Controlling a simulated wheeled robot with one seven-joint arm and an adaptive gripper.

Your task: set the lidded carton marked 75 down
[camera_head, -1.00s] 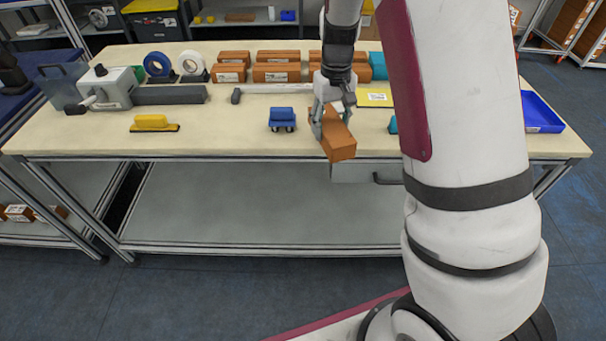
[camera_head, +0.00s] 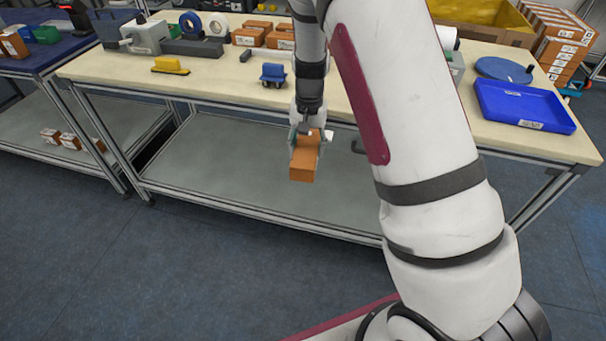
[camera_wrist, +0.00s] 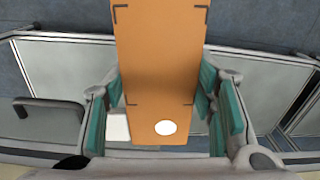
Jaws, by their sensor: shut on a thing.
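The orange-brown carton (camera_head: 303,165) is held by my gripper (camera_head: 307,139) in the head view, in front of the workbench's near edge and clear of the tabletop. In the wrist view the carton (camera_wrist: 160,75) runs lengthwise between the teal finger pads of my gripper (camera_wrist: 160,108), which is shut on it. Its visible face carries dark corner marks, a white oval and a white patch beside its near end. I cannot read a 75 on it in either view.
The workbench (camera_head: 225,92) holds a blue cart (camera_head: 272,75), a yellow-handled block (camera_head: 170,66), several brown cartons and a blue tray (camera_head: 524,104) at right. A grey lower shelf (camera_head: 230,165) lies below. Open floor (camera_head: 170,270) is in front.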

